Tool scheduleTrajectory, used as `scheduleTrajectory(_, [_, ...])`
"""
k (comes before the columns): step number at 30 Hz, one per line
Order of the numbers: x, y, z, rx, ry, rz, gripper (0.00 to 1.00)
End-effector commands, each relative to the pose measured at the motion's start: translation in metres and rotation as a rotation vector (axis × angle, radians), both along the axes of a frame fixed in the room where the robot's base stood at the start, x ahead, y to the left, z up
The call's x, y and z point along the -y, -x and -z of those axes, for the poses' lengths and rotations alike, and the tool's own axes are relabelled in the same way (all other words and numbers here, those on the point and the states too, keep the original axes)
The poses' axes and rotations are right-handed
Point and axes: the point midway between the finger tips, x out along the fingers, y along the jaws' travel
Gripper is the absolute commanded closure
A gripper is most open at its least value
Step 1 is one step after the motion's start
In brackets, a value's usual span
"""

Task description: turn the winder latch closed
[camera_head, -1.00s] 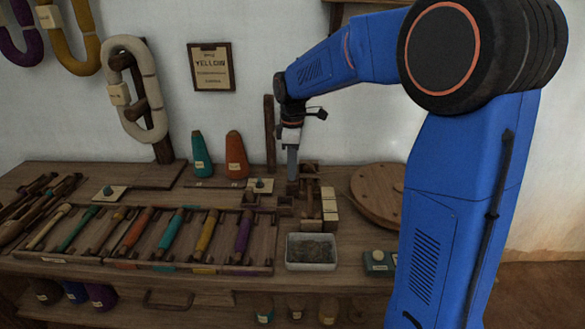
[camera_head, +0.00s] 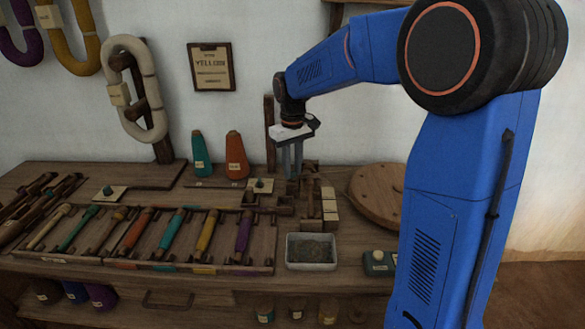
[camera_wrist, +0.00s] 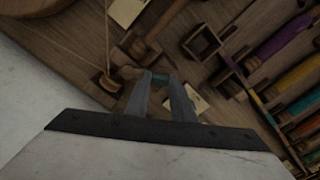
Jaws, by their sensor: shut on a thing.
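My gripper (camera_head: 290,176) points down at the wooden winder (camera_head: 312,205) at the back of the bench, in front of a dark upright post. A rounded wooden part (camera_wrist: 131,71) sits just left of the fingertips in that view. In the head view, the fingers and winder frame hide the latch, so its exact angle cannot be told.
A metal tray (camera_head: 311,252) stands in front, and a round wooden disc (camera_head: 378,192) lies to the right. Teal (camera_head: 201,155) and orange (camera_head: 236,156) cones stand behind left. A rack of coloured bobbins fills the front left.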

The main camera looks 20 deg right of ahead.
Motion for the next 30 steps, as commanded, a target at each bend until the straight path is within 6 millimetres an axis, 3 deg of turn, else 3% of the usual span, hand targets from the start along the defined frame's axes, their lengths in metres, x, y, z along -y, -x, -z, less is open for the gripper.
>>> scheduleTrajectory(15, [0.0000,-0.0006,-0.0008,0.002,0.000,0.446,1.00])
scheduleTrajectory(30, [0.0001,-0.0008,-0.0009,0.003,-0.001,0.631,1.00])
